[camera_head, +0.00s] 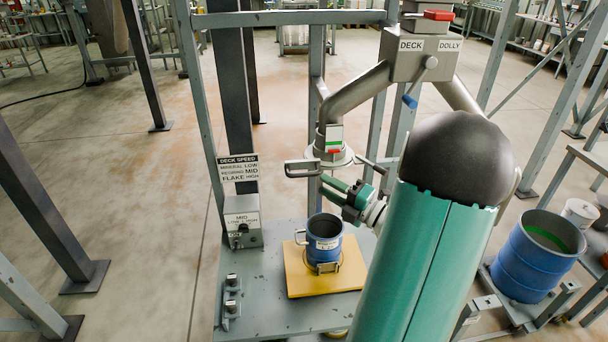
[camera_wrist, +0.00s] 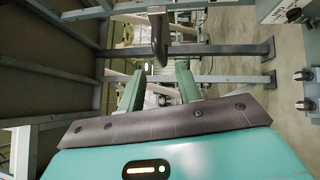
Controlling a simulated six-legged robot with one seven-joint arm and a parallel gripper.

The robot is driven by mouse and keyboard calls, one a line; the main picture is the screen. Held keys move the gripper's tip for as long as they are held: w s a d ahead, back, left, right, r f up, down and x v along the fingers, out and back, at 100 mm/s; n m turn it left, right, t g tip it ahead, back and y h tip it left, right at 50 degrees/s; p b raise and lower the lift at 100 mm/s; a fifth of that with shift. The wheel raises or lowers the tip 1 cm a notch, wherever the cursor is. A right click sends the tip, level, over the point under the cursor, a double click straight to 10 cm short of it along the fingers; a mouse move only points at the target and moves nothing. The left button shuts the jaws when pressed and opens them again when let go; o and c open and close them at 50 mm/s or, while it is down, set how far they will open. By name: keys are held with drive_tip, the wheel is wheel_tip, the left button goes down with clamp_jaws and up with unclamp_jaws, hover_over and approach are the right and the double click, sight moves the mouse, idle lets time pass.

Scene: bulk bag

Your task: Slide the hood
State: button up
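The hood appears to be the grey collar with a pale flange (camera_head: 333,157) at the foot of the left chute leg. A green and red label is on it, and a grey handle bar (camera_head: 301,168) sticks out to its left. My gripper (camera_head: 327,188) is just below that handle, with its fingers pointing left. In the wrist view, the two green fingers (camera_wrist: 160,88) are spread apart with nothing between them. A rounded grey bar (camera_wrist: 158,38), probably the handle, shows beyond the fingertips. I cannot tell whether anything touches it.
A blue cup (camera_head: 323,240) stands upright below on a yellow plate (camera_head: 297,274). A control box (camera_head: 242,222) with a sign sits to the left. Grey frame posts (camera_head: 203,90) stand close by. A blue drum (camera_head: 535,262) is at right. Open floor lies at left.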

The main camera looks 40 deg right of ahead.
sight(309, 176)
drive_tip(key=x, duration=0.7)
drive_tip(key=shift+w+a, duration=0.15)
drive_tip(key=shift+w, duration=0.1)
clamp_jaws()
